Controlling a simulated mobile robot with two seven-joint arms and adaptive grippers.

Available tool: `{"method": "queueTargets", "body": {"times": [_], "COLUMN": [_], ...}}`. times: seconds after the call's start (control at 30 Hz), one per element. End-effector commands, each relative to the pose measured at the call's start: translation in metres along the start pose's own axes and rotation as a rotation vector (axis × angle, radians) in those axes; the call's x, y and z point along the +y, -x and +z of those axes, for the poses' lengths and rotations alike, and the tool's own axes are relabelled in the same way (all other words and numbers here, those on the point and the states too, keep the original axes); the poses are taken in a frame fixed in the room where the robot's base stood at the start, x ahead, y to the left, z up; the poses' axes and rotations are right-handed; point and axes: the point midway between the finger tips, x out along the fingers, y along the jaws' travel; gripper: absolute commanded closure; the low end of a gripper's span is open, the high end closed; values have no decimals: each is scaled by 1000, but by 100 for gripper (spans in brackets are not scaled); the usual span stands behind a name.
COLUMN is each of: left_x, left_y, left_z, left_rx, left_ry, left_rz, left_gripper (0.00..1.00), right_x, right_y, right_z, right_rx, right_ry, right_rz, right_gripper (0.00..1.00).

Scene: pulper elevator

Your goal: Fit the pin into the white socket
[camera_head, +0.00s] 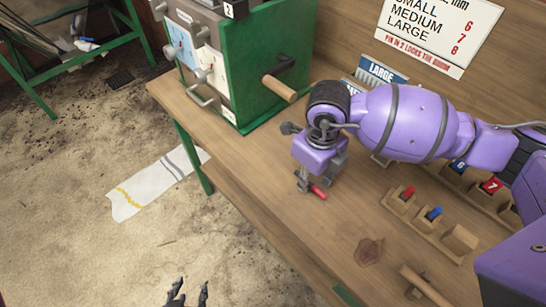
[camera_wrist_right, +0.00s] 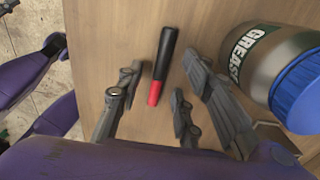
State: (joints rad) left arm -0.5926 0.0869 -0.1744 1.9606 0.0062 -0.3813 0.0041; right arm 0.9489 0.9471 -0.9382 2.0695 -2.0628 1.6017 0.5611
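A dark pin with a red end (camera_wrist_right: 160,66) lies between the fingers of my right gripper (camera_wrist_right: 160,88) in the right wrist view, with gaps on both sides. Its red end (camera_head: 318,192) shows beside my right gripper (camera_head: 305,182) in the head view, over the wooden bench. My right gripper is open. Whether the pin touches the bench is hard to tell. My left gripper (camera_head: 187,295) is open and empty at the bottom of the head view, off the bench. I cannot make out which part is the white socket.
A green machine (camera_head: 270,60) with levers and a wooden handle (camera_head: 279,88) stands at the bench's left end. Wooden holders with red (camera_head: 408,193) and blue (camera_head: 434,213) pieces sit to the right. A grease jar (camera_wrist_right: 278,60) stands right of my right gripper.

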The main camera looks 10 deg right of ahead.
Motion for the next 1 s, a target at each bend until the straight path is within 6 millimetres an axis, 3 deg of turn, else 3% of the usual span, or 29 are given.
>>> {"method": "queueTargets", "body": {"times": [0.3,0.57,1.0], "left_x": [0,0,3], "left_y": [1,1,-1], "left_z": [5,2,-4], "left_rx": [-9,-3,7], "left_ry": [-3,-2,7], "left_rz": [1,1,3], "left_gripper": [60,60,60], "right_x": [0,0,0], "right_y": [-9,-9,-6], "right_z": [-1,-1,0], "right_rx": [2,2,0], "right_ry": [1,1,1], "right_rz": [1,1,1], "right_gripper": [66,99,100]}}
